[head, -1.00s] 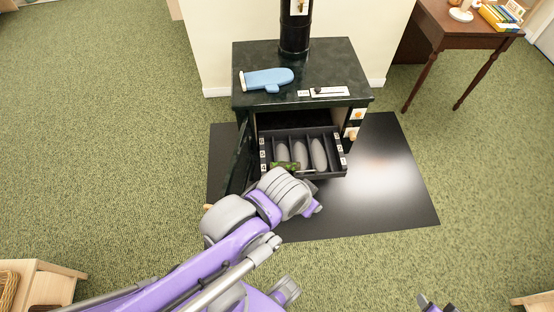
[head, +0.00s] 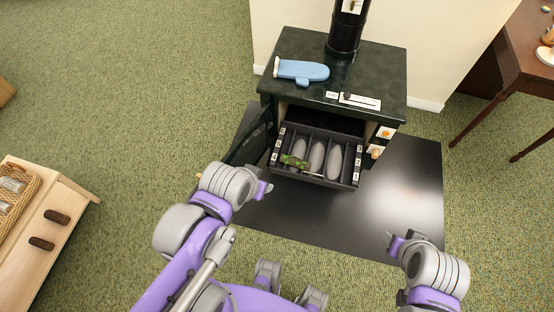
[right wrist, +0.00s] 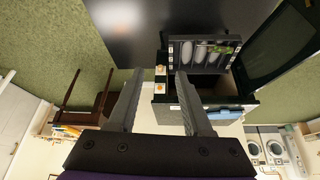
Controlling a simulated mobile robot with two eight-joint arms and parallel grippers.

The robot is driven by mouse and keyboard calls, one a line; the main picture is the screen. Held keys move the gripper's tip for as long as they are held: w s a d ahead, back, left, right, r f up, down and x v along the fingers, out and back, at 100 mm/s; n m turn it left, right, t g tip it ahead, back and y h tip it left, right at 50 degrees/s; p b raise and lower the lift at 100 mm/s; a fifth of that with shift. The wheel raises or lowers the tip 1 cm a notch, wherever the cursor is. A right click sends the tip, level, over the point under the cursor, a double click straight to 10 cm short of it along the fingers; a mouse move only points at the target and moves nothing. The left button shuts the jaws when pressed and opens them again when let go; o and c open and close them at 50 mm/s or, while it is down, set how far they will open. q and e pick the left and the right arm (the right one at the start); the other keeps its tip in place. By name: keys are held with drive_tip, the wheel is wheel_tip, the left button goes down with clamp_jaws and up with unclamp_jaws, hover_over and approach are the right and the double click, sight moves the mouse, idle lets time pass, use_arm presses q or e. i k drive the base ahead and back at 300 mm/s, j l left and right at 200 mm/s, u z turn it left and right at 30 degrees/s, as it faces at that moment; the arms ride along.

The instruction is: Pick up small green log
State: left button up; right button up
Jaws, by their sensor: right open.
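The small green log (head: 294,161) lies at the left front of a black compartment tray (head: 316,180) pulled out of the dark green stove (head: 385,62). It also shows in the right wrist view (right wrist: 218,48). My left gripper (head: 264,189) is in front and to the left of the tray, apart from the log; its jaws are too small to read. My right gripper (head: 397,243) is to the right and nearer me, well away from the log. In the right wrist view its fingers (right wrist: 158,76) are apart with nothing between them.
Several grey oval pieces (head: 317,157) lie in the tray. An open stove door (head: 250,143) stands at its left. A blue mitt (head: 301,71) lies on the stove top. A black floor mat (head: 400,205) is clear at the right. A wooden cabinet (head: 60,262) and a brown table (head: 520,75) flank the room.

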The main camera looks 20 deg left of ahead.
sight(293, 160)
drive_tip(key=i+l+u, duration=0.1)
drive_tip(key=l+u, duration=0.4)
drive_tip(key=u, duration=0.25)
drive_tip(key=i+l+u, duration=0.1)
drive_tip(key=l+u, duration=0.65)
drive_tip(key=l, duration=0.25)
